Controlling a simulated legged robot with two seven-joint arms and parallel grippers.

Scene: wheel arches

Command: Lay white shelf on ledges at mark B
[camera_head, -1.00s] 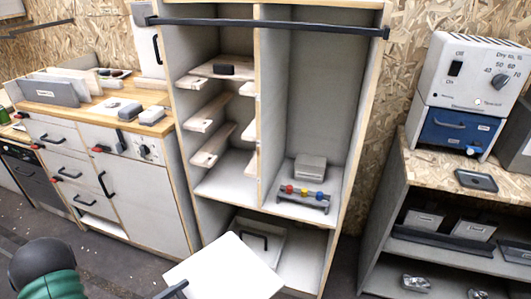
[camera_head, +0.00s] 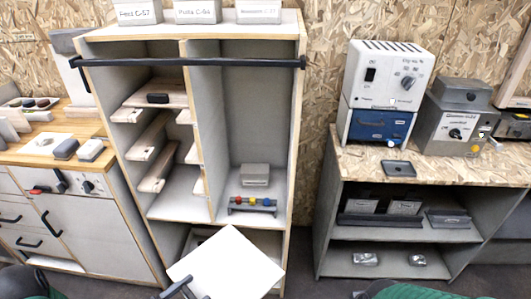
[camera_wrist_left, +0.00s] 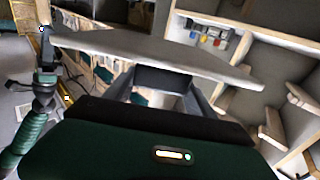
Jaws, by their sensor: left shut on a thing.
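The white shelf (camera_head: 228,265) is a flat square board, held tilted in front of the cabinet's lower part. My left gripper (camera_head: 180,288) is at its near left edge. In the left wrist view the shelf (camera_wrist_left: 150,48) is nearly edge-on, with the left gripper (camera_wrist_left: 165,78) shut on it. Pale ledges (camera_head: 150,140) line the cabinet's left bay at several heights, apart from the shelf. No mark B is readable. My right gripper is outside the head view; a dark gripper-like end (camera_wrist_left: 46,45) near the shelf's left end seems to be it, jaws unclear.
A board with a black block (camera_head: 158,98) lies across the top ledges. A dark bar (camera_head: 190,63) crosses the cabinet front. The right bay holds a grey box (camera_head: 256,174) and a coloured-knob rack (camera_head: 252,204). A bench (camera_head: 360,165) stands right; a drawer unit (camera_head: 90,215) left.

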